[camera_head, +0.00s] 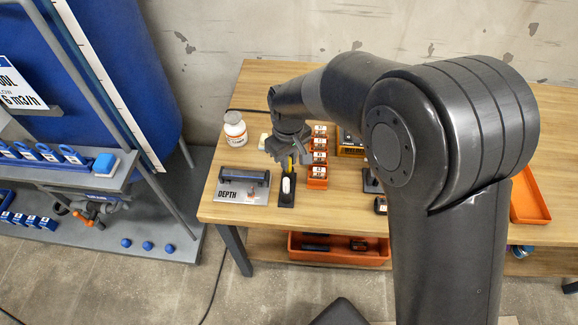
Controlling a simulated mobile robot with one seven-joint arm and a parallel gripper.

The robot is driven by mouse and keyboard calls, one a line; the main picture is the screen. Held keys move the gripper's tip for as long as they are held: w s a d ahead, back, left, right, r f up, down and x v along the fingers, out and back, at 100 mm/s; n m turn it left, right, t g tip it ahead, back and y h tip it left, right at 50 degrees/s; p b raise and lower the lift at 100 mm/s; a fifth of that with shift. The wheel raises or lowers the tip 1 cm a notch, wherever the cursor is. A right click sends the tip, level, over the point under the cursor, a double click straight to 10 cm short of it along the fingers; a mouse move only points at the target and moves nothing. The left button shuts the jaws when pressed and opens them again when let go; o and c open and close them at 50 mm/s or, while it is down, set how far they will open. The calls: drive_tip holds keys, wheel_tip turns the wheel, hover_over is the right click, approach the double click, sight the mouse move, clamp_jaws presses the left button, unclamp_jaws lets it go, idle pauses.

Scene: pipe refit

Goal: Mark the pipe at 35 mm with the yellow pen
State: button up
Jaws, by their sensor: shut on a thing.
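My gripper (290,157) is over the left part of the workbench, pointing down, shut on a thin yellow item that looks like the yellow pen (291,163). The pen is mostly hidden by the fingers. Directly below is a black holder (286,201) with a white, rounded item (287,185) in it. I cannot tell whether the pen's lower end is inside the holder or clear of it. To the left lies a pale board marked DEPTH (227,196) with a dark bar-shaped fixture (243,176) across it. I cannot make out the pipe for certain.
A white bottle (235,129) stands behind the board. A row of orange bins (317,171) is close to the gripper's right. An orange tray (529,203) is at the bench's right. My arm hides the bench's middle.

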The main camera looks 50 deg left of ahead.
clamp_jaws()
drive_tip(key=shift+r, duration=0.1)
drive_tip(key=shift+r, duration=3.35)
drive_tip(key=shift+r, duration=1)
drive_tip(key=shift+s+a, duration=0.1)
drive_tip(key=s+a+r, duration=0.1)
drive_tip(key=s+a, duration=0.5)
drive_tip(key=s, duration=0.2)
drive_tip(key=shift+d+f, duration=0.1)
drive_tip(key=shift+f, duration=2.15)
